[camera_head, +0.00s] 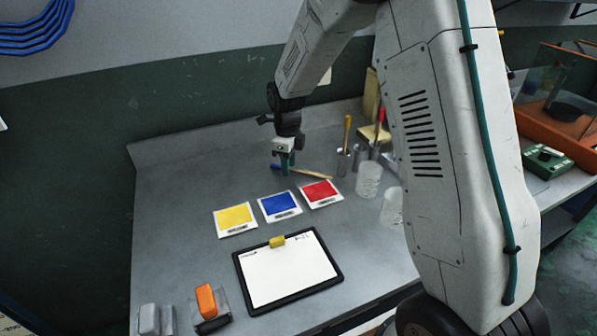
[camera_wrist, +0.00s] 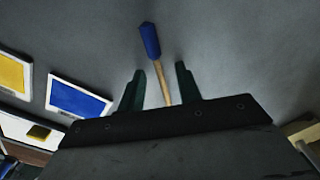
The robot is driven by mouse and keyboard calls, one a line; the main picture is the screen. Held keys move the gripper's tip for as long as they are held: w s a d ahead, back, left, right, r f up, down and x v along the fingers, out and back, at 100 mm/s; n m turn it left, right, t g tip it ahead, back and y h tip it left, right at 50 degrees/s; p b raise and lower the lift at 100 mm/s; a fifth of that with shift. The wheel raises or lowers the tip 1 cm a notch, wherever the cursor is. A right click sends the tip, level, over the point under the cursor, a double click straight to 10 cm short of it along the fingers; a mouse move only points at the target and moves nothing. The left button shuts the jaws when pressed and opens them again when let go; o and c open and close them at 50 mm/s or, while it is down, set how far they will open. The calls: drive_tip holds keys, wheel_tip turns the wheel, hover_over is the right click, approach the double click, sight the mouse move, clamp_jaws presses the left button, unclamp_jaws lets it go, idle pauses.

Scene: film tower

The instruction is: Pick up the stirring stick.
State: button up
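A slim wooden stick with a blue end, which looks like the stirring stick (camera_head: 313,174), lies on the grey bench top behind the colour cards. My gripper (camera_head: 287,168) points down over its blue-end half. In the wrist view my gripper (camera_wrist: 160,69) is open, with its two dark green fingers apart. The stick's blue end (camera_wrist: 150,40) shows beyond the fingertips, and its wooden shaft runs back between the fingers with gaps on both sides. The rest of the shaft is hidden behind the gripper body in that view. I cannot tell how high the fingertips are above the bench.
Yellow (camera_head: 235,218), blue (camera_head: 280,205) and red (camera_head: 320,193) cards lie in front of the stick. A clipboard (camera_head: 335,268) lies nearer. Metal cups (camera_head: 343,163) with yellow- and red-handled tools and a clear glass (camera_head: 369,180) stand to the right.

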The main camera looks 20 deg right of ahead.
clamp_jaws()
